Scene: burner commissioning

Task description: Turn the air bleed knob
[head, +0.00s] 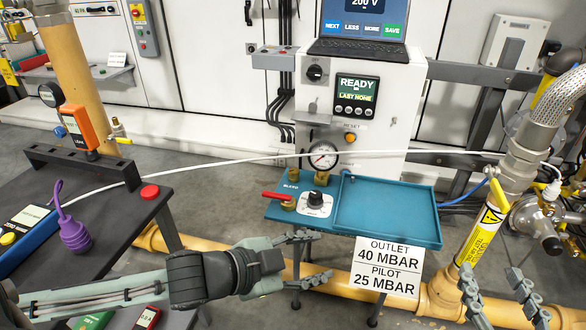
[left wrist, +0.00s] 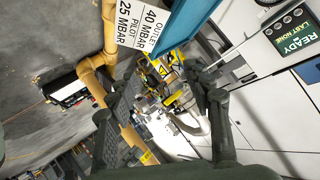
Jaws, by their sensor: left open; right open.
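A black knob (head: 315,198) on a white plate stands at the left end of the teal shelf (head: 345,236) in the head view, near a small label that seems to read BLEED. A red-handled brass valve (head: 280,199) is just left of it, and a round gauge (head: 323,156) is behind it. My left gripper (head: 315,257) is open and empty, in front of and below the knob, apart from it. In the left wrist view its fingers (left wrist: 157,78) are spread; the knob does not show there. My right gripper (head: 490,272) is open and empty at the lower right.
A sign (head: 388,268) hangs from the shelf's front edge. The control cabinet (head: 390,100) with its READY display rises behind. A white cable crosses in front of the gauge. A dark bench (head: 125,205) with a purple bulb (head: 75,232) is at left; yellow pipes run low and at right.

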